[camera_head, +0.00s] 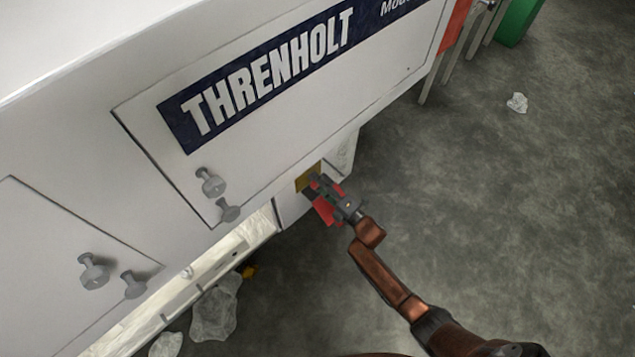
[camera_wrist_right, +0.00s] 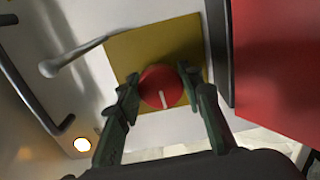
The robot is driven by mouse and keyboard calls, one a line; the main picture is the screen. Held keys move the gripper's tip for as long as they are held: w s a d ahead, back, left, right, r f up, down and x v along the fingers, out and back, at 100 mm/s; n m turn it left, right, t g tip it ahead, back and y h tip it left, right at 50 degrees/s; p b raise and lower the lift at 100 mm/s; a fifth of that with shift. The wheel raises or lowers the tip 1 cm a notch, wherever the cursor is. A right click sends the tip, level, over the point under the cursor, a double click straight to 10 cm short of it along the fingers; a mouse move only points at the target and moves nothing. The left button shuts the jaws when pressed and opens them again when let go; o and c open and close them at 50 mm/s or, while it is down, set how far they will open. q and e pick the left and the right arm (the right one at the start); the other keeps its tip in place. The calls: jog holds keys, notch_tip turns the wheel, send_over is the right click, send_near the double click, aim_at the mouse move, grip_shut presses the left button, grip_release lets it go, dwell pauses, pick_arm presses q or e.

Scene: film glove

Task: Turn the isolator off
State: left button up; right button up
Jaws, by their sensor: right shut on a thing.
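The isolator is a round red knob (camera_wrist_right: 161,88) with a white pointer line, on a yellow square plate (camera_wrist_right: 125,50) on the white machine. In the right wrist view the pointer line stands nearly upright in the picture, on the knob's lower half. My right gripper (camera_wrist_right: 158,88) has one finger on each side of the knob and is shut on it. In the head view my right gripper (camera_head: 318,184) is at the yellow plate (camera_head: 304,181) low on the machine, and it hides the knob. My left gripper is not in view.
A red panel (camera_wrist_right: 280,70) stands close on the right in the wrist view. A grey ball-ended rod (camera_wrist_right: 49,68) and a lit round lamp (camera_wrist_right: 82,144) are to the left. The white THRENHOLT machine (camera_head: 290,110) fills the upper left; crumpled film (camera_head: 215,310) lies below it.

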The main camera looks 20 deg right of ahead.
jog(key=shift+f, duration=0.1)
jog(key=o, duration=1.2)
jog(key=shift+c, duration=0.2)
jog(key=v, duration=1.2)
